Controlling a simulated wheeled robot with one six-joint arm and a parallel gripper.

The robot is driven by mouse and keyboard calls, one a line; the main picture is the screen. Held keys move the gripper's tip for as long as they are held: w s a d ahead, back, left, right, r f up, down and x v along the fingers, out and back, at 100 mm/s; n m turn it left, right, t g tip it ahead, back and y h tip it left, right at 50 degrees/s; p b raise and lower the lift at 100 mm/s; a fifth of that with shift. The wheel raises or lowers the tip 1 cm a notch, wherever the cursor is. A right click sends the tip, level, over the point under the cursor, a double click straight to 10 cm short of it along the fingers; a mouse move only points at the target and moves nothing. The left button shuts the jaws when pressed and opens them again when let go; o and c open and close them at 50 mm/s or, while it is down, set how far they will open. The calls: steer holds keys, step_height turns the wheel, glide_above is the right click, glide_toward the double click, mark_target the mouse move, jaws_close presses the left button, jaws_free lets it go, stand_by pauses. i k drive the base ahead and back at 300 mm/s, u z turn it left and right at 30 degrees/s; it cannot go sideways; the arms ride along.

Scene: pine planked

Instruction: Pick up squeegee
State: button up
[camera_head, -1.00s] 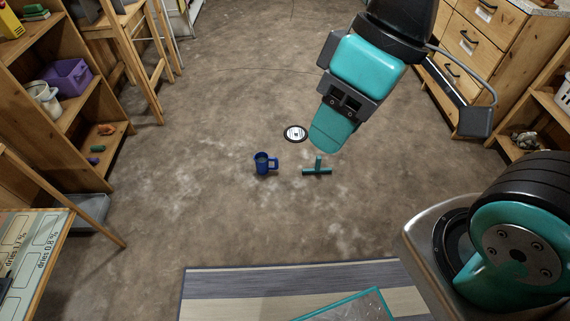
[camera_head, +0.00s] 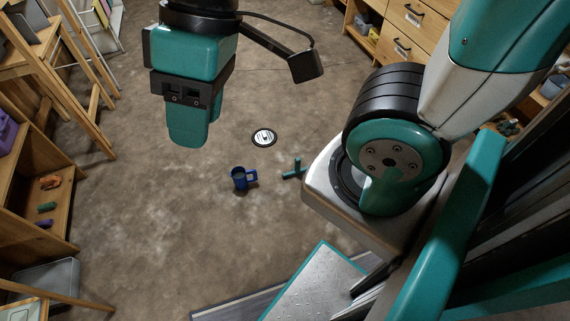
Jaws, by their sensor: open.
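The squeegee (camera_head: 293,171) is a small teal T-shaped thing lying on the floor near the middle of the head view. Its right end meets the edge of my own arm base in the picture, so part of it may be hidden. My gripper (camera_head: 190,135) is at the upper left of the squeegee in the picture, above the floor and apart from it. It points down and is open, with nothing seen between its teal fingers.
A blue mug (camera_head: 240,180) stands on the floor just left of the squeegee. A round black-and-white disc (camera_head: 263,137) lies behind them. Wooden shelves (camera_head: 40,215) line the left, and a drawer cabinet (camera_head: 400,45) stands at the back right. The floor between is mostly clear.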

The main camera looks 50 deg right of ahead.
mark_target(297, 165)
steer(key=z, duration=0.35)
steer(key=i, duration=0.75)
steer(key=z, duration=1)
steer(key=i, duration=0.35)
steer(key=z, duration=0.25)
